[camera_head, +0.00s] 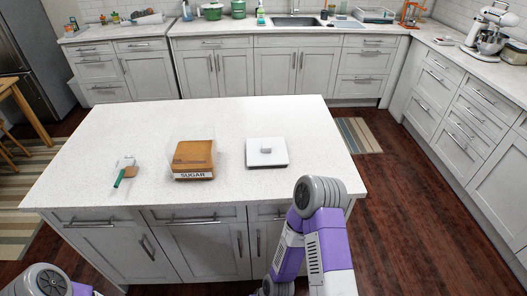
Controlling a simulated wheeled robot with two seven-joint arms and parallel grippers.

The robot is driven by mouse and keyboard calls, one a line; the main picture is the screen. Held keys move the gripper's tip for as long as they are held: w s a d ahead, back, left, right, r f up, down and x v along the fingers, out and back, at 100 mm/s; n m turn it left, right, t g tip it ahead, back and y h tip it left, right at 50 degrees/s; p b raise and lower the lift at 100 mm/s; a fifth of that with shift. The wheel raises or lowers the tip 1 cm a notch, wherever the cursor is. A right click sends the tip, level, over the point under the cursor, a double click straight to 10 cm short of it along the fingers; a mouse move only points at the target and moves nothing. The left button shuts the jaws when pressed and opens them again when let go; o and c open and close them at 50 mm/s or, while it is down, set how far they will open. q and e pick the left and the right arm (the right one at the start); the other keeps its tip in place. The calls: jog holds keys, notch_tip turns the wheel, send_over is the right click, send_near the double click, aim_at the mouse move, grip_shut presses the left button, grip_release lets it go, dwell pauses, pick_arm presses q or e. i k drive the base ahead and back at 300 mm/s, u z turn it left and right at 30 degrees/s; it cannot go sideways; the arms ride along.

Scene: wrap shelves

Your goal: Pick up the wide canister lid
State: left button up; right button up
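The wide canister lid (267,153) is a white, nearly square lid with a small round knob on top. It lies flat on the white island countertop, knob up. To its left stands a clear open canister (193,158) with brown contents and a SUGAR label on its front. My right arm reaches in at the bottom centre, with its purple and grey links in front of the island, below and right of the lid. A part of my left arm shows at the bottom left corner. Neither gripper's fingers can be seen, and nothing touches the lid.
A small clear item with a green handle (122,173) lies left of the canister. The island countertop (225,115) is otherwise clear. Counters with green pots (212,11), a sink (296,21) and a stand mixer (490,32) run along the back and right. Wooden floor (410,220) is open right of the island.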

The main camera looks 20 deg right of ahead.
aim_at(278, 156)
jog(key=k, duration=0.5)
jog(key=z, duration=1.35)
jog(key=i, duration=0.95)
jog(key=u, duration=1.4)
